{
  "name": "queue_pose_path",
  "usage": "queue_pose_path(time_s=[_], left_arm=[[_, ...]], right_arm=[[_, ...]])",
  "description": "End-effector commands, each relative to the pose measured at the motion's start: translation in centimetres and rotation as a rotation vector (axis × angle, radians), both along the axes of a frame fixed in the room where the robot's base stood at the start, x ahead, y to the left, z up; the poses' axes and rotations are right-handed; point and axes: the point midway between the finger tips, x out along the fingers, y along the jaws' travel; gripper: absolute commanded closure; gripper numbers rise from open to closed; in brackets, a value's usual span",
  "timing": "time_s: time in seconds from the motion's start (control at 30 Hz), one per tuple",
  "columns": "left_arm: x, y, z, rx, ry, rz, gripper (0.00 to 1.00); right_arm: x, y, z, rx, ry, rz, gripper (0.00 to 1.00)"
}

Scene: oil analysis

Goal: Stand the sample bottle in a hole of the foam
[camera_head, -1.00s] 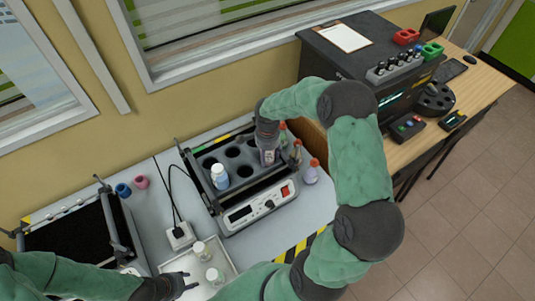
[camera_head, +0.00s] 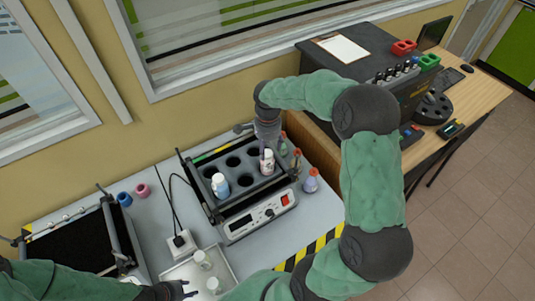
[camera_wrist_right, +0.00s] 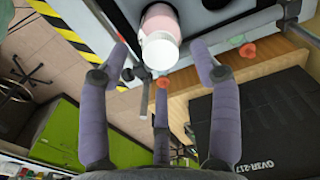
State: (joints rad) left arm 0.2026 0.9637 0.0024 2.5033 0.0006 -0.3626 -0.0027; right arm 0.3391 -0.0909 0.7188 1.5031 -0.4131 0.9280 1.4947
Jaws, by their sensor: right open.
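A pinkish sample bottle with a white cap (camera_head: 267,162) stands upright in a hole on the right side of the dark foam (camera_head: 234,152) in the rack. My right gripper (camera_head: 268,136) is just above and behind it, open and apart from it. In the right wrist view the bottle (camera_wrist_right: 160,38) shows cap-first beyond the spread fingers (camera_wrist_right: 160,75), with nothing between them. A second white-capped bottle (camera_head: 220,186) stands in the front-left of the foam. My left gripper (camera_head: 188,290) is low at the bottom edge, near the white tray; its fingers are too small to read.
Several other foam holes are empty. Small flasks with red stoppers (camera_head: 311,181) stand right of the rack. A white tray (camera_head: 232,283) holds white-capped bottles (camera_head: 203,260). A black-topped device (camera_head: 75,242) is at left. A dark machine (camera_head: 345,65) stands behind my right arm.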

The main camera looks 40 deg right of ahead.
Motion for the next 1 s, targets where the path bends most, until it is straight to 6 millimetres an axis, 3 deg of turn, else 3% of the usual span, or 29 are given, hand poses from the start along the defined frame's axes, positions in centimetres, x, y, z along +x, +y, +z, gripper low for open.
queue_pose_path(time_s=[0.23, 1.0], left_arm=[[0.0, 0.0, 0.2, 0.000, 0.000, 0.000, 0.60], [0.0, 0.0, 0.2, 0.000, 0.000, 0.000, 0.60]], right_arm=[[0.0, 0.0, 1.9, 0.000, 0.000, 0.000, 0.37], [0.0, 0.0, 1.9, 0.000, 0.000, 0.000, 0.37]])
